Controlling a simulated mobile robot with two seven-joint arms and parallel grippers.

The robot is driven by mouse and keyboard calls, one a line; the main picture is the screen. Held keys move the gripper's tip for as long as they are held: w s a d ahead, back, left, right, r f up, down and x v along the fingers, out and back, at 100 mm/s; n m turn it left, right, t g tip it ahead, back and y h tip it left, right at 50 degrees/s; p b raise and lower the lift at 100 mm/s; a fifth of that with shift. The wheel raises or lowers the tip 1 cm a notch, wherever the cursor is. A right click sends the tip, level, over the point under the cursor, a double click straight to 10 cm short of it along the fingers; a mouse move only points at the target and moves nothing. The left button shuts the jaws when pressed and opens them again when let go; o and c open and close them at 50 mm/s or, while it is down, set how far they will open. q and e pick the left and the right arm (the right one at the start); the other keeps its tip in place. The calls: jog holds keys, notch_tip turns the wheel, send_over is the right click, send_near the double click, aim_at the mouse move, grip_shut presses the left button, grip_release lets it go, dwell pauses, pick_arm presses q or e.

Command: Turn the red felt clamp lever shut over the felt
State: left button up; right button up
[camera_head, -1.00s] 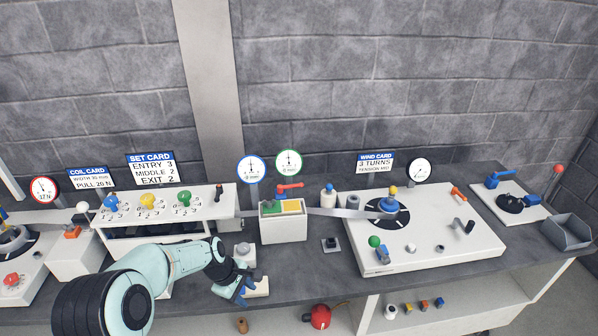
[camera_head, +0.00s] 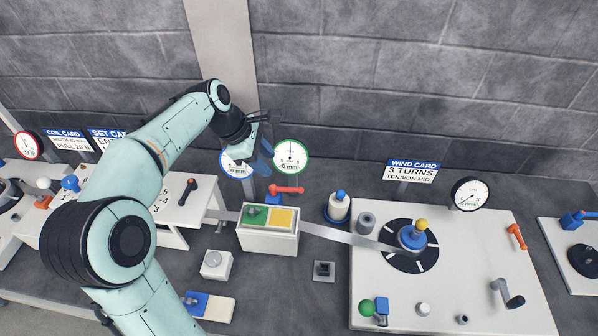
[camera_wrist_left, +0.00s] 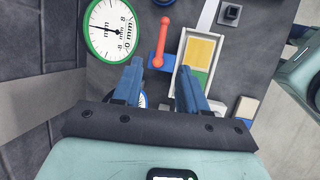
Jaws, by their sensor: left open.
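The red felt clamp lever (camera_head: 287,190) lies along the back of the felt box, its handle pointing right in the head view. The white felt box (camera_head: 268,242) holds a green pad (camera_head: 254,217) and a yellow pad (camera_head: 282,217) on top. The metal strip (camera_head: 330,235) runs out of the box to the right. My left gripper (camera_head: 262,154) is open and empty, behind and above the box. In the left wrist view the lever (camera_wrist_left: 164,42) shows beyond and between the two blue fingertips (camera_wrist_left: 160,74), apparently apart from them. My right gripper is out of view.
Two round gauges, blue-rimmed (camera_head: 234,164) and green-rimmed (camera_head: 290,156), stand close to my left gripper. My left arm covers part of the roller stand at left. The winding plate (camera_head: 455,300) is at right. Bench around the small black block (camera_head: 324,271) is mostly clear.

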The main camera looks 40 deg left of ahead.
aim_at(289, 189)
pick_arm(q)
jog(key=x, duration=0.7)
jog(key=b+x, duration=0.1)
jog(key=x, duration=0.3)
jog(key=shift+s+f, duration=0.15)
jog(key=shift+f, duration=0.2)
jog(key=shift+w+d+f, duration=0.2)
jog(key=shift+w+f, duration=0.1)
jog(key=shift+f, duration=0.25)
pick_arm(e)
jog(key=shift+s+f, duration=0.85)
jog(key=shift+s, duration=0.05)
pick_arm(q)
grip_shut()
